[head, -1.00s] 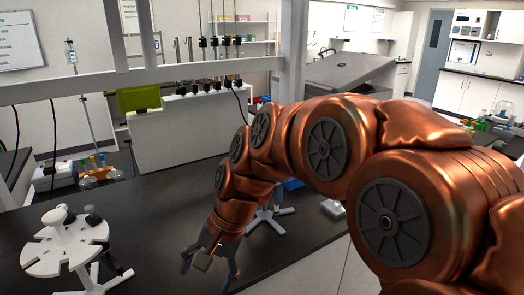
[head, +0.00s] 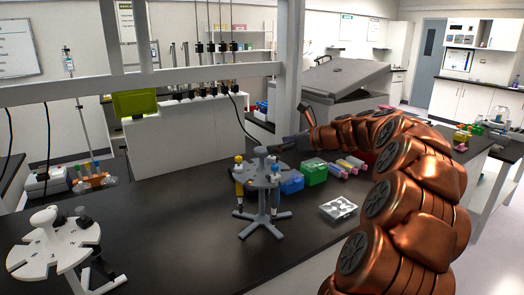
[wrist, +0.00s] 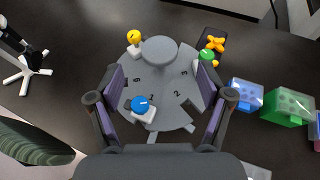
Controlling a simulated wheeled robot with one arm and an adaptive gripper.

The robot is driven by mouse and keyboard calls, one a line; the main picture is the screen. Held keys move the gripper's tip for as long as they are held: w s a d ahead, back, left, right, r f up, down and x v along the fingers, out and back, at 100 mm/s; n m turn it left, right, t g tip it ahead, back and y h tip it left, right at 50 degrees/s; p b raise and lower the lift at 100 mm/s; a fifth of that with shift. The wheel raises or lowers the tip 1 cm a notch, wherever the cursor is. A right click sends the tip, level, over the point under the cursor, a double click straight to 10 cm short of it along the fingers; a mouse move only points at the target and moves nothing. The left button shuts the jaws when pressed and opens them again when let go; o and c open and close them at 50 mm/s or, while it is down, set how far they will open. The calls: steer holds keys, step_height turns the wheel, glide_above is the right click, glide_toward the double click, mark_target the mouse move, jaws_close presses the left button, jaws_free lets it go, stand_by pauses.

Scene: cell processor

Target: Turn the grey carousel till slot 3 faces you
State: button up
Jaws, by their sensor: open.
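The grey carousel (head: 266,183) stands on the dark bench in the head view, with pipettes hanging from its rim, one yellow (head: 239,170). In the wrist view its grey disc (wrist: 165,112) carries slot numbers and a round central knob (wrist: 159,50). Numbers 1 and 2 lie towards the bottom of that view, 3 at the right. A blue-topped pipette (wrist: 142,104) sits by 1 and a green-topped one (wrist: 207,56) by 3. The notch by 2 looks empty. My gripper (wrist: 160,82) is open above the disc, one finger on each side. Contact cannot be told.
A white carousel (head: 53,243) stands at the front left. Blue (head: 291,184) and green (head: 314,173) boxes and a white tray (head: 338,208) lie right of the grey carousel. Bare bench lies between the two carousels.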

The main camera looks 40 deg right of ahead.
mark_target(262, 148)
steer(key=shift+p+x, duration=0.9)
steer(key=shift+x, duration=2.9)
steer(key=shift+c, duration=0.3)
jaws_close()
